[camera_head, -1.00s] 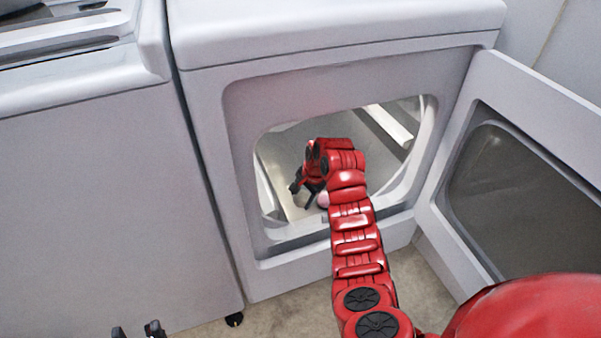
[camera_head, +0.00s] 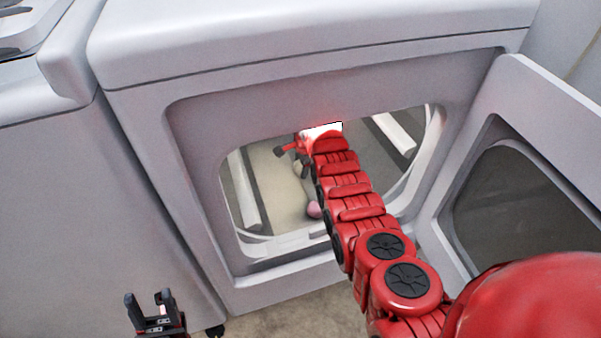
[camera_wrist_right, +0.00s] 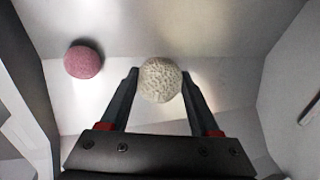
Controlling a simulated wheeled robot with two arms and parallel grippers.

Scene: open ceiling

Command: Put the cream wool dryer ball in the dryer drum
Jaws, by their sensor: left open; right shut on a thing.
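The cream wool dryer ball (camera_wrist_right: 161,80) is held between the fingertips of my right gripper (camera_wrist_right: 160,88), as the right wrist view shows. In the head view my right arm reaches through the open dryer door into the dryer drum (camera_head: 268,195), and the hand is partly hidden by the arm itself. The ball is inside the drum opening; whether it touches the drum floor I cannot tell. My left gripper (camera_head: 152,302) is open and empty, low at the left, outside and in front of the machines.
A pink ball (camera_wrist_right: 83,61) lies in the drum, left of the cream ball in the right wrist view; it also shows in the head view (camera_head: 313,209). The dryer door (camera_head: 472,160) stands open at the right. Another white machine (camera_head: 75,200) stands at the left.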

